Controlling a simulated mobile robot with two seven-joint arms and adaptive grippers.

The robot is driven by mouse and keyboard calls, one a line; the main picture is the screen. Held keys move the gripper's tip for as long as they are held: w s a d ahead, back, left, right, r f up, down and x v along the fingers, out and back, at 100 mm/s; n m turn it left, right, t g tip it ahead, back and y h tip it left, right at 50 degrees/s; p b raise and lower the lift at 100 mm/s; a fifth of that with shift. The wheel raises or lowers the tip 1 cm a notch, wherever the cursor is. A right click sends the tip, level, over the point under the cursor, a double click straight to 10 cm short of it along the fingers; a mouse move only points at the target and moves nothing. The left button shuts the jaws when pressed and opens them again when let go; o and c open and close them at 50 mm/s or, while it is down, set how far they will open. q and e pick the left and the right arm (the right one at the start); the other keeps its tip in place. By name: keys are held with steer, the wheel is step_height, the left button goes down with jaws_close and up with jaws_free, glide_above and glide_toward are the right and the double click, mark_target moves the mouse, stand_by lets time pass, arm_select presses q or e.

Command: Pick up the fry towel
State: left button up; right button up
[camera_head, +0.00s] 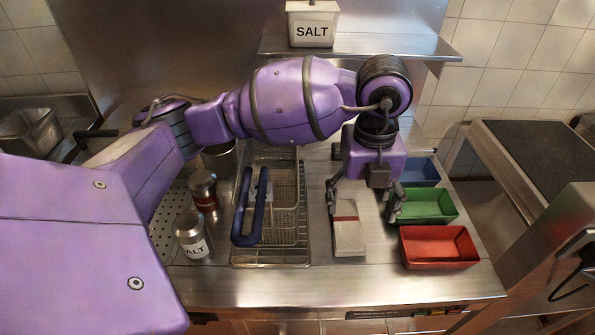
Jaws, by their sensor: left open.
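The fry towel (348,236) is a folded white cloth with a red stripe. It lies flat on the steel counter, right of the fry basket, in the head view. My left gripper (364,212) hangs over it, pointing down, with its fingers spread apart. One finger is near the towel's left side and the other is to its right, near the green bin. I cannot tell how high the fingertips are above the counter. My right gripper is not in view.
Blue (421,172), green (428,206) and red (440,248) bins stand close right of the gripper. A fry basket with dark blue handles (242,210) sits left. A shelf (400,45) with a salt box (313,25) is behind.

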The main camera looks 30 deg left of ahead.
mark_target(349, 224)
arm_select(q)
steer(key=shift+s+a+f, duration=0.15)
steer(key=shift+a, duration=0.55)
steer(key=shift+s+f, duration=0.1)
steer(key=shift+f, duration=0.2)
steer(key=f, duration=0.7)
steer(key=shift+w, duration=0.35)
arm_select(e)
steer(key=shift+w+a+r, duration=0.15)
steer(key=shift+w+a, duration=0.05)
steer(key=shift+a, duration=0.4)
arm_select(q)
steer(key=shift+r, duration=0.1)
steer(key=c, duration=1.3)
steer(key=shift+o, duration=0.2)
steer(key=shift+r, duration=0.15)
